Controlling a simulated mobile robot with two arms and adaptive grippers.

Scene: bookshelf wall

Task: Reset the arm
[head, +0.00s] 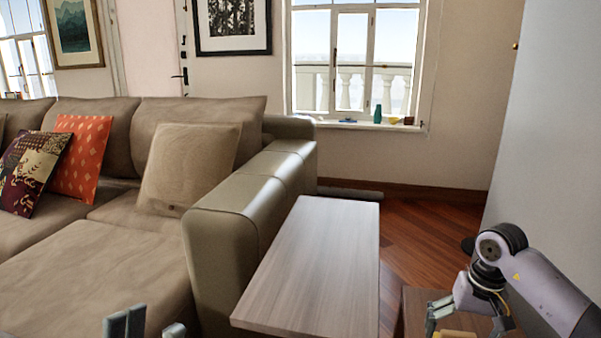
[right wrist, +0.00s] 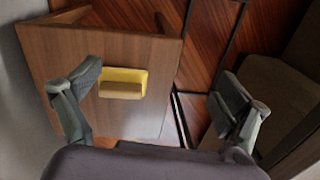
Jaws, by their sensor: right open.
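My right arm comes in at the right of the head view, with its gripper (head: 466,325) pointing down over a low wooden side table. In the right wrist view the fingers of this gripper (right wrist: 153,92) are wide apart with nothing between them. A yellow block (right wrist: 123,83) lies on the wooden table top (right wrist: 60,55), below the gripper and nearer its left-hand finger. A bit of this block (head: 456,334) shows at the bottom of the head view. My left gripper (head: 150,323) shows only by its fingertips at the bottom edge, apart and empty.
A long wooden table top (head: 320,260) stands between the sofa (head: 225,235) and my right arm. A pale wall or panel (head: 550,130) rises close at the right. The windowsill (head: 365,126) holds several small objects. Bare wooden floor (head: 430,235) lies behind the side table.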

